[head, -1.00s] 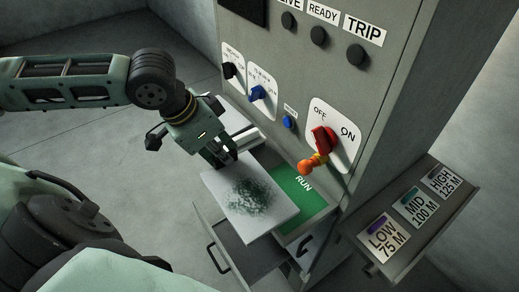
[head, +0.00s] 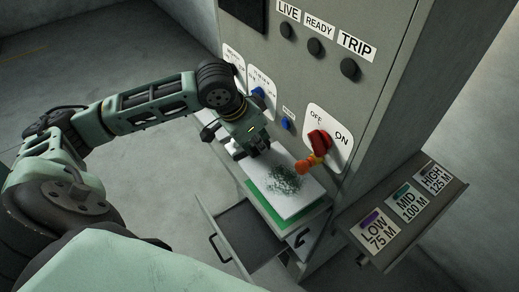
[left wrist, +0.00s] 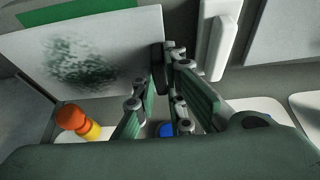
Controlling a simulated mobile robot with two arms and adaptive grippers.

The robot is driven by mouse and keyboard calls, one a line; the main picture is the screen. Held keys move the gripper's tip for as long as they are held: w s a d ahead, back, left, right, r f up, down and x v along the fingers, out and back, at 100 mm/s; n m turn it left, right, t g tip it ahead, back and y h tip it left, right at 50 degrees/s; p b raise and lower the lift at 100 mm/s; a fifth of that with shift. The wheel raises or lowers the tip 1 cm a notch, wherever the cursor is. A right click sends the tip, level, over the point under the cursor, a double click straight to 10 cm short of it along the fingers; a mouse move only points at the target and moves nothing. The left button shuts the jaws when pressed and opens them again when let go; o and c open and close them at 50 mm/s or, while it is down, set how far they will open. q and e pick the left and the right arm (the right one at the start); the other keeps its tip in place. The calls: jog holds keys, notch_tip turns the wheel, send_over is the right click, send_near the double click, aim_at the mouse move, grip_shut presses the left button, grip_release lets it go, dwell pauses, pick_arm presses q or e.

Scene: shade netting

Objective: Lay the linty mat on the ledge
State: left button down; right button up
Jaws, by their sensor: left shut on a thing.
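The linty mat (head: 300,196) is a pale flat sheet with a dark green speckled patch. My left gripper (head: 260,151) is shut on its far left edge in the head view. The mat is over the cabinet's ledge, whose green surface (head: 265,205) shows along the mat's near side. I cannot tell whether the mat touches it. In the left wrist view the mat (left wrist: 105,40) reaches left from the fingers (left wrist: 165,70), with a green strip (left wrist: 70,10) beyond it. My right gripper is not in view.
A red switch (head: 319,141) and an orange knob (head: 303,166) stick out of the cabinet close above the mat. An open drawer (head: 243,235) juts out below. A side shelf (head: 345,222) at right holds LOW, MID and HIGH labels.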

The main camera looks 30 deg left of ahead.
aim_at(259, 154)
pick_arm(q)
notch_tip(259, 154, down, 3)
jog(key=shift+s+r+p, duration=0.1)
jog(key=shift+s+p, duration=0.05)
jog(key=shift+p, duration=0.35)
jog(key=shift+w+f+p, duration=0.25)
jog(key=shift+f+p, duration=0.2)
jog(key=shift+f, duration=0.3)
jog(key=shift+f, duration=0.1)
jog(key=c, duration=1.8)
grip_release()
jog(key=b+v, duration=0.2)
jog(key=v, duration=1)
